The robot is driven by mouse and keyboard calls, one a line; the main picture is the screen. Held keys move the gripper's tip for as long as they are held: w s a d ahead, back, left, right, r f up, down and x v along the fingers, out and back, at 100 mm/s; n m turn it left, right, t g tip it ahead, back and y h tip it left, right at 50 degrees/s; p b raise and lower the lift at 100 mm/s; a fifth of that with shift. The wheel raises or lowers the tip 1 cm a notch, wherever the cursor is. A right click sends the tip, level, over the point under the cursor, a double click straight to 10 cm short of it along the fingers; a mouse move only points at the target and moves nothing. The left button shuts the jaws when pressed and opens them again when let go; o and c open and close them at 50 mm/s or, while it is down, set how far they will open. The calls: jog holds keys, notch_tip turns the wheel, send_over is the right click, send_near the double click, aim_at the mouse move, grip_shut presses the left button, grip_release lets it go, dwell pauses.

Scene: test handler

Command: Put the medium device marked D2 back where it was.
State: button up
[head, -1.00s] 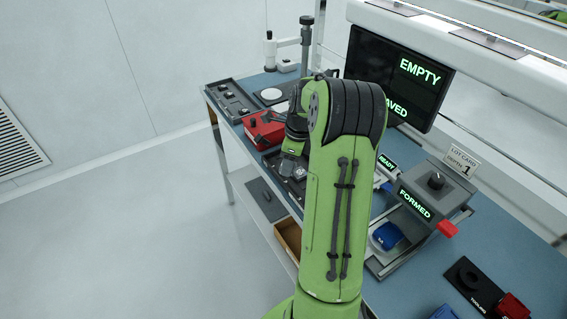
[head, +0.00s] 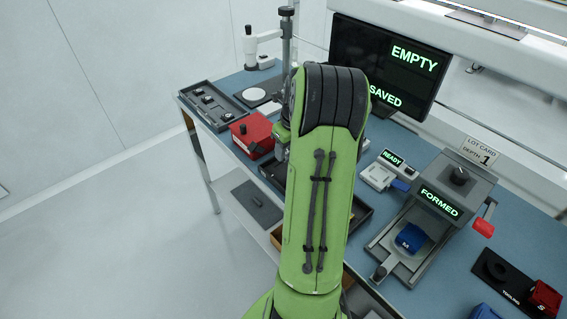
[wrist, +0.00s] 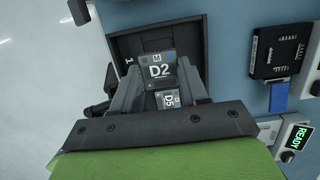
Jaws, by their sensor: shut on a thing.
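The medium device D2 (wrist: 158,68) is a dark block marked M and D2, held between the fingers of my gripper (wrist: 157,82) in the wrist view. It shows over a black tray (wrist: 128,42) marked 1; I cannot tell whether it touches the tray floor. A device marked D5 (wrist: 168,100) shows just below D2 in the picture, between the fingers' bases. In the head view my green arm hides the gripper tips and D2, and only part of the tray (head: 357,222) shows.
A red box (head: 252,134) and a long dark tray of small parts (head: 212,104) stand at the left. Right of my arm are the READY unit (head: 380,176) and the FORMED press (head: 440,200) with a blue block (head: 410,238). The screen (head: 372,50) reads EMPTY and SAVED.

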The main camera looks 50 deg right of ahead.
aim_at(286, 161)
jog(key=x, duration=0.5)
jog(key=shift+s+a+b, duration=0.15)
jog(key=shift+s+b, duration=0.25)
jog(key=shift+f, duration=0.2)
jog(key=o, duration=1.1)
